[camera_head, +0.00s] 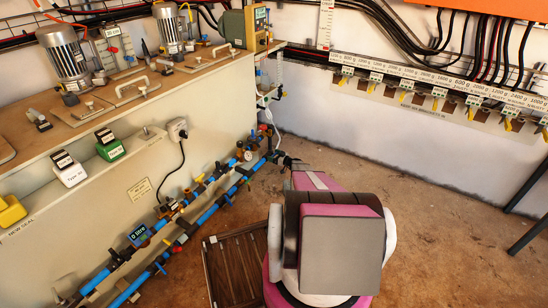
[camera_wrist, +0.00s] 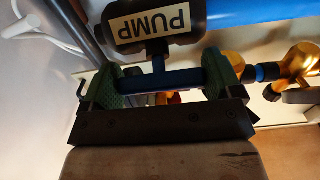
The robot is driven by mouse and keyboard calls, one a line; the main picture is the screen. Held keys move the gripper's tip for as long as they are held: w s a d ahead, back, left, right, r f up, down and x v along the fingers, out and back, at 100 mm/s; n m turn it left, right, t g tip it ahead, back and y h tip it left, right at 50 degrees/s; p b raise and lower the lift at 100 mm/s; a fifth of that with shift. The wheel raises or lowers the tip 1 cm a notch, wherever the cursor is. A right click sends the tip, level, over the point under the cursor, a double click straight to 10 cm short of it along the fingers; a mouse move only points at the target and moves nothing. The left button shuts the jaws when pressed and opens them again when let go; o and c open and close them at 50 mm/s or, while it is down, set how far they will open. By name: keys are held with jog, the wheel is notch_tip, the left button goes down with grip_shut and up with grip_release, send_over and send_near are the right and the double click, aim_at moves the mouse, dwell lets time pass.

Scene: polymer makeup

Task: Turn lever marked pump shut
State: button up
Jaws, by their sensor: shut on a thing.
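In the wrist view, a white PUMP label (camera_wrist: 150,24) shows upside down on a dark rounded body at the top. A short stem runs from that body to a dark blue bar (camera_wrist: 160,82), the lever. My gripper (camera_wrist: 163,73) has green-padded fingers at both ends of the bar and is shut on it. In the head view, my gripper's end (camera_head: 287,162) is small and dark beside the lower pipes, and the lever there cannot be made out.
Blue pipes (camera_head: 210,210) with several valves run along the cabinet's foot. Brass fittings (camera_wrist: 295,68) sit right of my gripper in the wrist view. A dark slatted panel (camera_head: 232,268) lies on the floor by my base. Open brown floor (camera_head: 420,220) lies to the right.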

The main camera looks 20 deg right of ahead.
jog(key=shift+m, duration=0.3)
jog(key=m+t+h, duration=0.1)
jog(key=m+h, duration=0.2)
jog(key=m, duration=0.2)
jog(key=shift+s, duration=0.1)
jog(key=m+h, duration=0.1)
jog(key=m, duration=0.2)
jog(key=m+h, duration=0.2)
jog(key=shift+a+m, duration=0.1)
jog(key=shift+m, duration=0.3)
jog(key=m+h, duration=0.2)
jog(key=m, duration=0.3)
jog(key=shift+r+g, duration=0.1)
jog(key=shift+g, duration=0.3)
jog(key=shift+m+g+h, duration=0.8)
jog(key=shift+m+h, duration=0.1)
jog(key=shift+m, duration=1.5)
jog(key=o, duration=0.7)
jog(key=shift+o, duration=0.2)
